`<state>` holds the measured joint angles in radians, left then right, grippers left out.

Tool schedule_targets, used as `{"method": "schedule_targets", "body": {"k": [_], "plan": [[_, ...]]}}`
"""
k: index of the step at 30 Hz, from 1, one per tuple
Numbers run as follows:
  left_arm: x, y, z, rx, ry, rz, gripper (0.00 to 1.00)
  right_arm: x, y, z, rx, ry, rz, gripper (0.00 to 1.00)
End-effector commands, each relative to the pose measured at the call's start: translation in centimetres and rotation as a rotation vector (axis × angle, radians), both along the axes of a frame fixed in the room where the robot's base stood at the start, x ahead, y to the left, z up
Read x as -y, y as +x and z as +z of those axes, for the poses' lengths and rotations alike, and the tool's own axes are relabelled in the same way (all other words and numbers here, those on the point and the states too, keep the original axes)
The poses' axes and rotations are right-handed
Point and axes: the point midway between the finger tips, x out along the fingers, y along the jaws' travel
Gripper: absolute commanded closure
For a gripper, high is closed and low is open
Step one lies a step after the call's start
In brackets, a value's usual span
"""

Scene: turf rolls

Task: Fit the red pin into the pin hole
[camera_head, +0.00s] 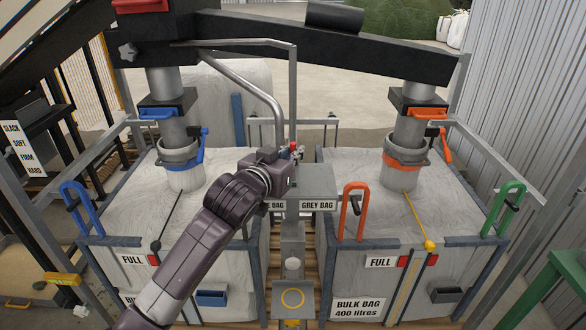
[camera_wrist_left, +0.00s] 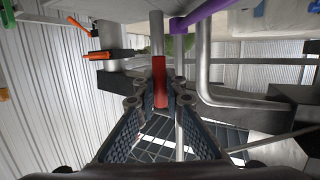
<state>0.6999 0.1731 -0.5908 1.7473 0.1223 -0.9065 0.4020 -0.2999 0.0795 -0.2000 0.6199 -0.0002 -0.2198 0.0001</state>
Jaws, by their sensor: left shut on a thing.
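The red pin (camera_wrist_left: 160,80) stands between the fingertips of my left gripper (camera_wrist_left: 159,101) in the left wrist view. The two fingers close on it from both sides, and its red end sticks out beyond them. In the head view my left gripper (camera_head: 297,156) is above the grey box between the two bulk bags. A small red spot of the pin (camera_head: 294,145) shows there. The gripper hides much of what lies behind it. I cannot make out the pin hole for certain in either view. My right gripper is in neither view.
Bulk bags stand left (camera_head: 130,190) and right (camera_head: 385,200) in metal frames. A bent grey pipe (camera_head: 255,90) arches close behind my gripper. Blue (camera_head: 75,208), orange (camera_head: 353,210) and green (camera_head: 505,207) handles stand up from the frames. A dark beam (camera_head: 330,45) crosses above.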

Motion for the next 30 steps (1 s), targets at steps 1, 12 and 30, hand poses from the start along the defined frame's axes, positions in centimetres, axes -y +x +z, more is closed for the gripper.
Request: {"method": "schedule_targets", "body": {"k": [1,12,30], "plan": [[0.0,0.0,-0.5,0.000,-0.001,0.000,1.00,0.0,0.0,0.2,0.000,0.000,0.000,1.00],[-0.1,0.0,-4.9,-0.001,0.001,0.001,1.00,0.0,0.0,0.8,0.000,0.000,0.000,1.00],[0.0,0.0,-5.7,0.001,0.000,0.001,0.73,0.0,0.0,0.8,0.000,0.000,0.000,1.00]]}}
